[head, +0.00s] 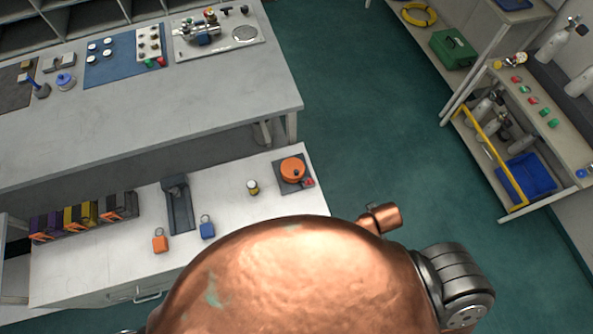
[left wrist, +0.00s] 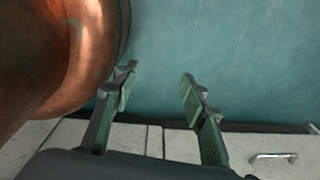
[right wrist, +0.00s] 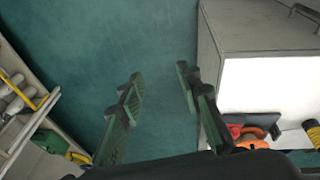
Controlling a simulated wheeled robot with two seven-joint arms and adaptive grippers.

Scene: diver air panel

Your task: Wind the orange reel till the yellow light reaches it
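The orange reel (head: 293,170) sits on a dark square plate near the right end of the white bench, with a small red part at its corner. A small upright yellow-banded cylinder (head: 253,187), likely the yellow light, stands to its left with a clear gap. I cannot make out a line between them. In the right wrist view the reel (right wrist: 252,142) and the yellow-and-black cylinder (right wrist: 313,134) show at the lower right. My right gripper (right wrist: 160,75) is open and empty over green floor beside the bench. My left gripper (left wrist: 158,78) is open and empty.
An orange padlock (head: 160,242), a blue padlock (head: 207,229) and a dark stand (head: 178,205) are left of the cylinder. Several dark boxes (head: 78,216) line the bench's left end. A grey table (head: 150,112) lies behind.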

